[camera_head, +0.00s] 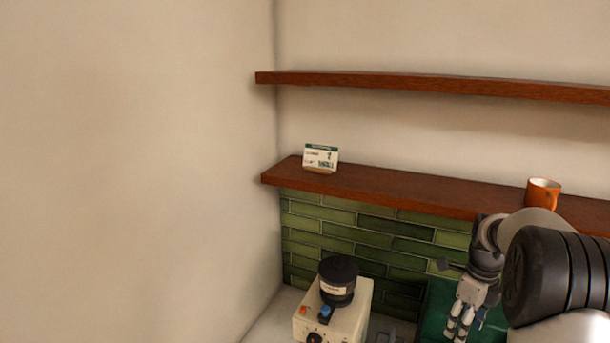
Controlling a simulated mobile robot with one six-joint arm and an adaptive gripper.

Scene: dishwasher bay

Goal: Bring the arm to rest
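My arm comes in from the right side of the picture, with a large dark link in front and a pale shell. My gripper (459,328) hangs below the wrist and points down. It is small in the picture, and its fingertips are near the bottom edge. I see nothing clearly held in it. I cannot tell how far its fingers are apart. A dark green panel or surface lies behind it, partly hidden by the arm.
A cream appliance (352,309) with a black lidded top (338,280) stands on the counter (265,330) left of my gripper. An orange mug (543,192) and a small sign card (320,157) stand on the lower wooden shelf (400,192). The upper shelf (430,86) looks empty.

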